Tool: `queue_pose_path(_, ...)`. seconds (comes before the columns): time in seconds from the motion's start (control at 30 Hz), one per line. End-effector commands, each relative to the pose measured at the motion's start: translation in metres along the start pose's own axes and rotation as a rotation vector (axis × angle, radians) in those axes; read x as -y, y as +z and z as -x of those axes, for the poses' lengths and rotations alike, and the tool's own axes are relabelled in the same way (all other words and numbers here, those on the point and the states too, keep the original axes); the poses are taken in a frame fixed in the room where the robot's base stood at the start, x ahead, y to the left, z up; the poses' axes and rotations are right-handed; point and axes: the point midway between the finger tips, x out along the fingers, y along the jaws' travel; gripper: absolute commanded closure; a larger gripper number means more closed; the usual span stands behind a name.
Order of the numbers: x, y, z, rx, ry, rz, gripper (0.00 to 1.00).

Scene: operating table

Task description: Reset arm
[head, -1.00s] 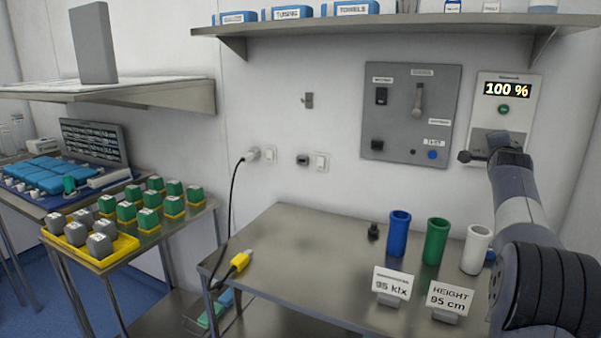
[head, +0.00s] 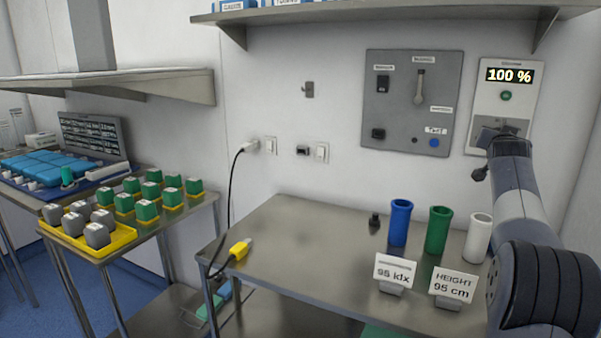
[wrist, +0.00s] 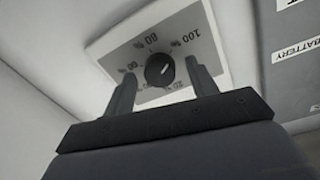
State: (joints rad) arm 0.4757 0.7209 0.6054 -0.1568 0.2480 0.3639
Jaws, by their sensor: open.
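My gripper (wrist: 160,88) is open in the wrist view, its two fingers apart on either side of a black round knob (wrist: 159,69). The knob sits on a white dial plate with percent marks (wrist: 110,42), and its pointer line is toward the upper right. I cannot tell whether the fingers touch the knob. In the head view my arm rises at the right in front of the white wall unit (head: 533,90), whose display reads 100 %. My gripper is mostly hidden there behind my own wrist.
A grey switch panel (head: 395,120) is on the wall left of the unit. Below stands a metal table (head: 290,260) with blue (head: 400,222), green (head: 438,230) and white (head: 478,238) cups, two sign cards and a yellow plug (head: 240,250). A shelf (head: 390,18) hangs above.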

Motion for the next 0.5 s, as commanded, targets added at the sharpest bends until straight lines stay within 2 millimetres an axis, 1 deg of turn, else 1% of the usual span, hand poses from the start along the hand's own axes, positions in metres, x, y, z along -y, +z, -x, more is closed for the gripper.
queue_pose_path(0.5,-0.0002,-0.0003,0.0002,-0.026,-0.005,0.427,0.45)
